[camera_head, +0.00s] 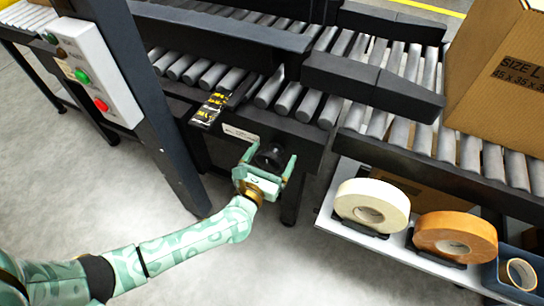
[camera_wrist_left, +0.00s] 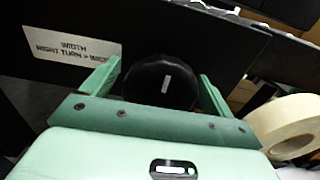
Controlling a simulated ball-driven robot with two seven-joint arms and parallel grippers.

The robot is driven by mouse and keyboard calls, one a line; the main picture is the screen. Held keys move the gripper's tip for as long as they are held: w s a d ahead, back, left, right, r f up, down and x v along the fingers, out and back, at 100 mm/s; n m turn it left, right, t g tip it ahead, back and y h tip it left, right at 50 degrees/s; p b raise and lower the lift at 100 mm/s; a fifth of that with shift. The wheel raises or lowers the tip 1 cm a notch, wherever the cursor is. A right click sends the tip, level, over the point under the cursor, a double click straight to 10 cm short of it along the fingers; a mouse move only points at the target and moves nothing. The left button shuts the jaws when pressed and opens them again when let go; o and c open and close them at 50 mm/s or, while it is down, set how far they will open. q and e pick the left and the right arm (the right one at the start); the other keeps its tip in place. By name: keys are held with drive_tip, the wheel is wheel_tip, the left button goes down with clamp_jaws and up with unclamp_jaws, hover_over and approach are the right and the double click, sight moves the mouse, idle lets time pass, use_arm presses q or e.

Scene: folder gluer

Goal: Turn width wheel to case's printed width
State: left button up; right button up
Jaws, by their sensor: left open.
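The black width wheel (camera_head: 270,156) sits on the side of the roller machine, below the rollers. It also shows in the left wrist view (camera_wrist_left: 158,84), round, with a pale mark that stands nearly upright. My left gripper (camera_head: 270,163) is open, with one finger on either side of the wheel; I cannot tell whether they touch it. A white label (camera_wrist_left: 72,44) left of the wheel reads "WIDTH" and "RIGHT TURN". The cardboard case (camera_head: 500,80) stands on the rollers at the right, printed "SIZE L" and "45 x 35 x 3", cut off by the frame edge. My right gripper is not in view.
A dark post with a control box (camera_head: 95,75) bearing green and red buttons stands left of my arm. A white shelf (camera_head: 395,245) with a cream tape roll (camera_head: 371,204) and a brown tape roll (camera_head: 455,236) is at the lower right. Floor at lower left is clear.

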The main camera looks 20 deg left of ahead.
use_arm(q)
drive_tip(key=c, duration=1)
drive_tip(key=shift+m, duration=0.4)
